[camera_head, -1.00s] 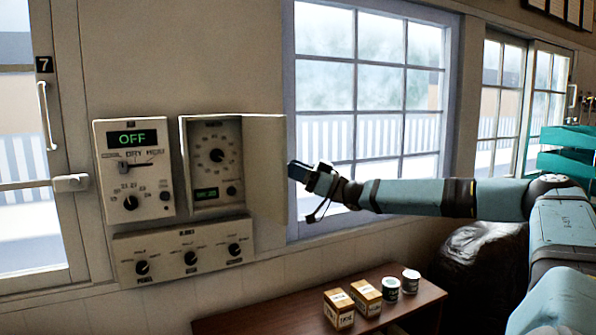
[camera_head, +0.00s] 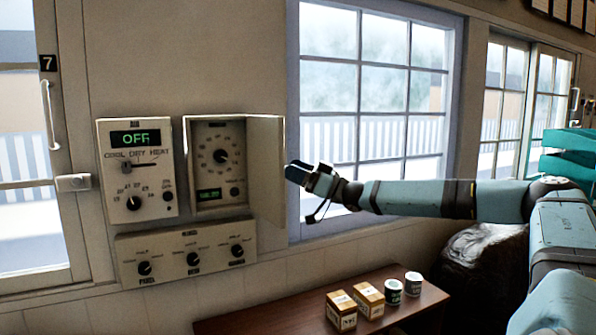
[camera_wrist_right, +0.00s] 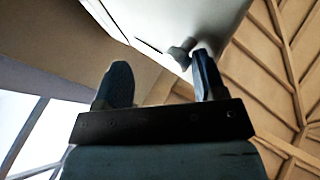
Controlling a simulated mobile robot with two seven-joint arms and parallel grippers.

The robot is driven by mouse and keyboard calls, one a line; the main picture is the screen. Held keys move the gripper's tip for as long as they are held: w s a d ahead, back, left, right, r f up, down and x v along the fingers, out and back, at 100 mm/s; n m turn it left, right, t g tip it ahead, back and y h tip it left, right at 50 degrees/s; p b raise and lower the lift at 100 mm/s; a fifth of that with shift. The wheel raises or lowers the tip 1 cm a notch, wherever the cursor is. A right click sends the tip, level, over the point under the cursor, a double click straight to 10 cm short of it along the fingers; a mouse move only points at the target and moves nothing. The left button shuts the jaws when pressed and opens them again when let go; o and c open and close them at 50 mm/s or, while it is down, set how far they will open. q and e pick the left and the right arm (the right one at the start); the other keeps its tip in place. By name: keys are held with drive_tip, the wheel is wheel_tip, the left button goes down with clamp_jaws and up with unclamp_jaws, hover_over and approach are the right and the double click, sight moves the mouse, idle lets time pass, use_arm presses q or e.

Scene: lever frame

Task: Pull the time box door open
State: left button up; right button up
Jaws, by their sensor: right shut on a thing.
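The time box (camera_head: 217,162) is on the wall, with a round dial and a green display inside. Its cream door (camera_head: 265,170) stands swung out from the box's right side, so the dial face is uncovered. My right gripper (camera_head: 292,173) is at the door's outer edge, shut on the door. In the right wrist view, the fingers (camera_wrist_right: 162,80) are on either side of a small grey knob (camera_wrist_right: 182,52) on the pale door panel (camera_wrist_right: 165,20). The exact contact is hard to make out. My left gripper is out of view.
A control box reading OFF (camera_head: 135,137) is left of the time box, and a panel with three knobs (camera_head: 188,252) is below. A window (camera_head: 375,110) is behind my right arm. A brown table (camera_head: 280,318) with small boxes and cans stands below.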

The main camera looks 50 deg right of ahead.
drive_tip(key=shift+d+r, duration=0.15)
drive_tip(key=shift+r, duration=0.1)
drive_tip(key=b+v, duration=0.4)
drive_tip(key=v, duration=1)
drive_tip(key=shift+f, duration=0.2)
drive_tip(key=shift+w, duration=0.1)
